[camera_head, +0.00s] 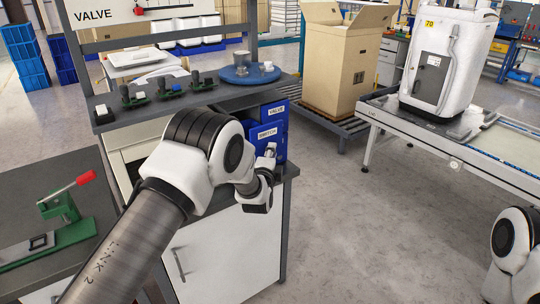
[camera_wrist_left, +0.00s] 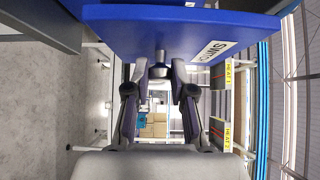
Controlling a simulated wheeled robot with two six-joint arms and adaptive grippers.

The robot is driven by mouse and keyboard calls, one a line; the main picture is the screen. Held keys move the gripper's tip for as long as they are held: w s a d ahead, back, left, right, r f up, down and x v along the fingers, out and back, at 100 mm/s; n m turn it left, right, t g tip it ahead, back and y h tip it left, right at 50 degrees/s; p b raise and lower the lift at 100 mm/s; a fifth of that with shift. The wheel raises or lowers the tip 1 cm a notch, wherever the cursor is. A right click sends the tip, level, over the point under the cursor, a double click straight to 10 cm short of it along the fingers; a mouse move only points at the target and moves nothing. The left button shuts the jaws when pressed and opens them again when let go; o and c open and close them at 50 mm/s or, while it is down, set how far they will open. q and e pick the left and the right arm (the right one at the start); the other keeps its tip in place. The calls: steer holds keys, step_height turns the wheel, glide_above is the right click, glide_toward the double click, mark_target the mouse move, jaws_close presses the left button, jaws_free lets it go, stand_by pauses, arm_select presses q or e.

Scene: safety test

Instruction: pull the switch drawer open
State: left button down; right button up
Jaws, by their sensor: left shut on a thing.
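The blue switch drawer (camera_head: 282,146) sits under the grey bench shelf, below the blue valve drawer (camera_head: 275,112). Its white SWITCH label shows in the head view, and upside down in the left wrist view on the blue drawer front (camera_wrist_left: 150,30). My left gripper (camera_head: 270,151) is at the front of this drawer. In the left wrist view its two fingers (camera_wrist_left: 160,75) are closed around the drawer's small knob (camera_wrist_left: 160,56). My left arm hides part of the drawer's left side. I cannot tell how far the drawer stands out. My right gripper is out of view.
The shelf above holds a round blue stand (camera_head: 250,76) and small green-based parts (camera_head: 170,88). A white cabinet door (camera_head: 225,250) is below. A cardboard box (camera_head: 340,60) and a conveyor (camera_head: 450,140) stand right. The floor (camera_head: 350,220) in front is clear.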

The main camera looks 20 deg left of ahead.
arm_select(q)
steer(key=c, duration=1)
jaws_free()
steer(key=shift+s+d, duration=0.1)
steer(key=shift+d, duration=0.15)
steer(key=shift+a, duration=0.15)
steer(key=s, duration=0.4)
steer(key=s+d, duration=0.1)
steer(key=s, duration=0.6)
steer(key=shift+s+d, duration=0.3)
steer(key=shift+s, duration=0.1)
